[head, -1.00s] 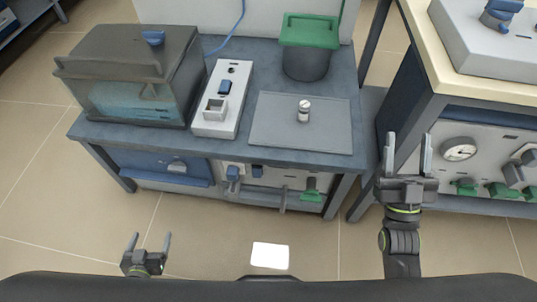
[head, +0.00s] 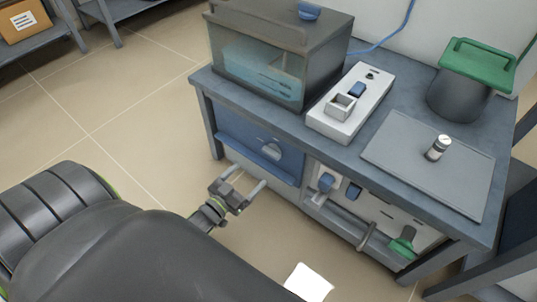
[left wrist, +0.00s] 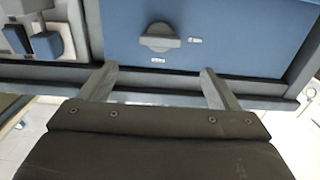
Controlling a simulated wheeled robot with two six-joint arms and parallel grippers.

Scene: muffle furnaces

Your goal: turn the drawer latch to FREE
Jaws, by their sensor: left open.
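The blue drawer (head: 240,133) is in the front of the bench, at its left end. Its grey latch (head: 268,150) is a knob on the drawer front. In the left wrist view, the latch (left wrist: 160,37) lies ahead of the fingers, near the top, with its bar roughly level. Two small labels (left wrist: 195,40) sit near it, too small to read. My left gripper (head: 247,178) is open and empty, in front of and below the drawer. Its two fingers (left wrist: 158,82) are spread, apart from the latch. My right gripper is out of view.
On the bench (head: 350,168) stand a glass-fronted box (head: 262,72), a switch box (head: 345,120), a grey mat (head: 405,150) with a small vial (head: 438,147), and a green-lidded bin (head: 460,95).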

